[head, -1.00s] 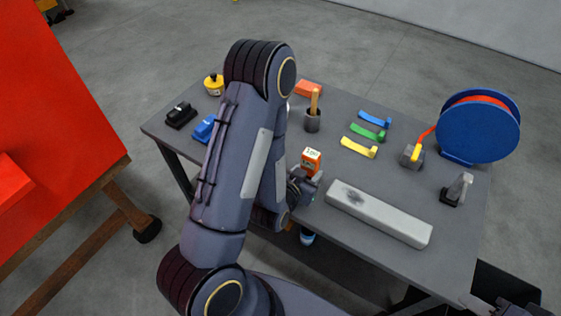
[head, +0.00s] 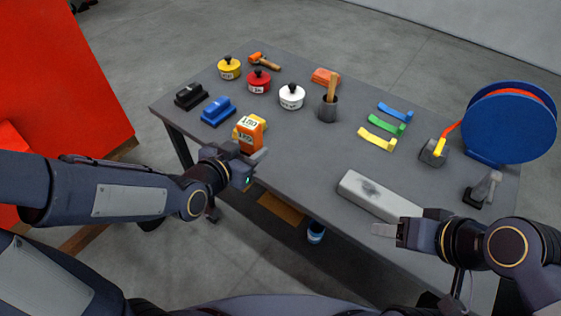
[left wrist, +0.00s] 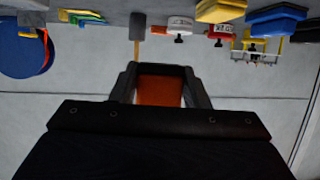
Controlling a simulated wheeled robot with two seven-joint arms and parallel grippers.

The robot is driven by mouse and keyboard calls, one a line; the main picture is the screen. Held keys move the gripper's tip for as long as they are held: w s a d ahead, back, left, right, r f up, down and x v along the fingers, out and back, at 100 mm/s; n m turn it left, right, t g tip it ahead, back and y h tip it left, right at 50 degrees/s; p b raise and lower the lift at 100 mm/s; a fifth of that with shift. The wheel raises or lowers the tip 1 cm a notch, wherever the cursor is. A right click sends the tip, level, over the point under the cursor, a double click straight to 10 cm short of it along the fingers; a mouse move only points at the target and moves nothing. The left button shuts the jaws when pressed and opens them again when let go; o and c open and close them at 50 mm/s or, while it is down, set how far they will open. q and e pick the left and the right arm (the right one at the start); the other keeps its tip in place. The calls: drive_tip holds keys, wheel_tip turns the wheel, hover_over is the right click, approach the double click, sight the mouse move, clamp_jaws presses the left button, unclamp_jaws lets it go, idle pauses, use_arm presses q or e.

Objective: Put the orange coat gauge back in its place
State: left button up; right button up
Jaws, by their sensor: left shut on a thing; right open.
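The orange coat gauge (head: 251,136) has a pale label on its upper face and is held at the table's near left edge. My left gripper (head: 246,152) is shut on it. In the left wrist view, the gauge's orange face (left wrist: 160,90) sits between the two fingers. A small yellow thing (head: 237,130) shows just behind the gauge, mostly hidden by it. I cannot tell whether the gauge touches the table. My right gripper (head: 386,230) is open and empty by the table's near right edge.
Blue (head: 218,111) and black (head: 191,96) blocks lie left of the gauge. Yellow, red and white pots (head: 291,97) stand behind. Mid-table is clear.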

use_arm(q)
wheel_tip(320, 180, up, 2)
drive_tip(key=s+d+m+h+b, duration=0.1)
drive_tip(key=s+d, duration=0.1)
drive_tip(key=s, duration=0.1)
drive_tip(key=g+p, duration=0.1)
hover_over(283, 156)
drive_tip(key=shift+m, duration=0.3)
wheel_tip(283, 156, down, 9)
drive_tip(key=shift+a+f, duration=0.15)
wheel_tip(283, 156, down, 3)
drive_tip(key=shift+f, duration=0.2)
use_arm(e)
drive_tip(key=shift+f, duration=0.25)
drive_tip(key=shift+f, duration=0.1)
use_arm(q)
drive_tip(key=shift+f+b, duration=0.6)
drive_tip(key=shift+b, duration=0.15)
drive_tip(key=o, duration=1.1)
drive_tip(key=shift+c, duration=0.2)
use_arm(e)
drive_tip(key=shift+f, duration=0.85)
